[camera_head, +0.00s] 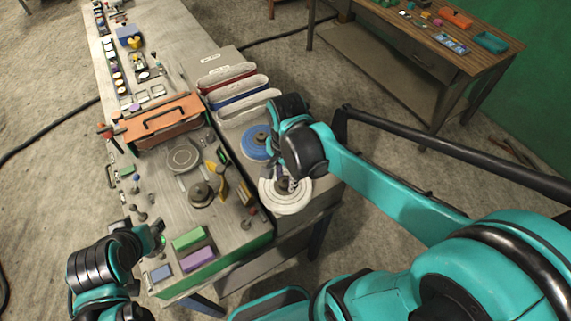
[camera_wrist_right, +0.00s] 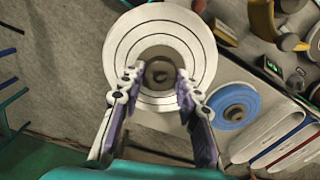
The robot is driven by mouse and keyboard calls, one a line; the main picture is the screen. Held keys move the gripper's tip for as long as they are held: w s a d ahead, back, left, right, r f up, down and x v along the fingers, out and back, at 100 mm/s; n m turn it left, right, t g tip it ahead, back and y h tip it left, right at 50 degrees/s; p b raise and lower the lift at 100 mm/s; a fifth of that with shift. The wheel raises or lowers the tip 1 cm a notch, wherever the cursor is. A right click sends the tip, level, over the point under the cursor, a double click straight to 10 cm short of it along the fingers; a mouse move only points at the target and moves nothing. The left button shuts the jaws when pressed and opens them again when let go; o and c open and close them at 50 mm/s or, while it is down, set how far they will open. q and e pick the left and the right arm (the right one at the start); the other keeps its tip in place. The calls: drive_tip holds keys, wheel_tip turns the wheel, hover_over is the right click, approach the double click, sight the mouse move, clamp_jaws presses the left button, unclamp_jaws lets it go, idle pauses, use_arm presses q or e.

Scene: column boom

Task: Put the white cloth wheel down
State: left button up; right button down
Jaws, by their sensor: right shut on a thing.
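The white cloth wheel (camera_head: 292,203) is a round disc with dark stitched rings and a brown hub. It is over the near end of the low side bench, in front of a blue wheel (camera_head: 252,147). My right gripper (camera_head: 285,184) is shut on the hub from above. In the right wrist view the white wheel (camera_wrist_right: 191,33) faces the camera, with the fingers (camera_wrist_right: 157,82) on both sides of its hub. I cannot tell whether the wheel touches the bench. My left gripper (camera_head: 156,240) is by the workbench's near left corner; its fingers are unclear.
Red, blue and white long-sided bins (camera_head: 228,76) stand behind the blue wheel. A wooden table (camera_head: 455,57) stands at the back right.

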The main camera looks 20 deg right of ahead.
drive_tip(key=shift+w+d+f+b, duration=0.25)
drive_tip(key=shift+w+d+f, duration=0.55)
drive_tip(key=shift+w+f, duration=0.8)
drive_tip(key=shift+w+d+f+b, duration=0.3)
drive_tip(key=shift+w+d+f, duration=0.55)
drive_tip(key=shift+w+f, duration=0.65)
drive_tip(key=shift+w+d+f+b, duration=0.25)
drive_tip(key=shift+w+d+f, duration=0.75)
drive_tip(key=shift+f, duration=0.95)
drive_tip(key=shift+w+a, duration=0.2)
drive_tip(key=shift+f, duration=0.15)
drive_tip(key=c, duration=1.1)
unclamp_jaws()
